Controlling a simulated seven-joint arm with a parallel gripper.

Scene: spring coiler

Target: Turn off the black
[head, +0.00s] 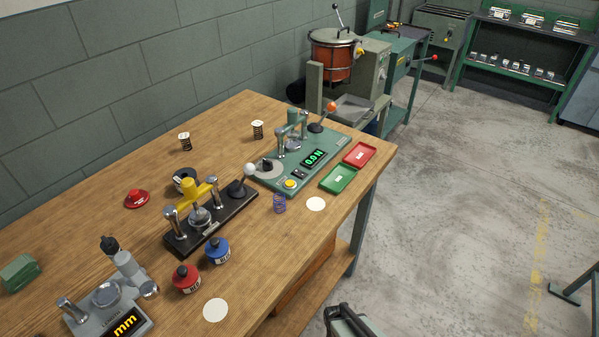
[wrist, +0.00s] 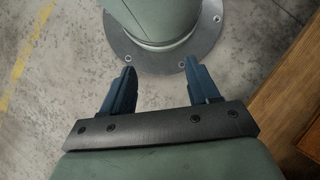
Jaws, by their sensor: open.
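A green tester (head: 322,146) with a lit green readout sits on the bench. On its front left is a black knob (head: 267,165) on a round grey dial; its setting is too small to read. A small black switch (head: 298,174) and a yellow button (head: 290,184) are beside the readout. A black-based fixture (head: 183,243) with a yellow bridge and a lever stands nearer. My gripper (wrist: 158,68) is open and empty in the wrist view, over the concrete floor beside the bench. No task object shows between its fingers.
The wooden bench (head: 95,215) also holds red and blue bottles (head: 186,278), a blue spring (head: 280,203), red and green trays (head: 359,154), and a gauge (head: 107,295) in front. A pot machine (head: 335,55) stands behind.

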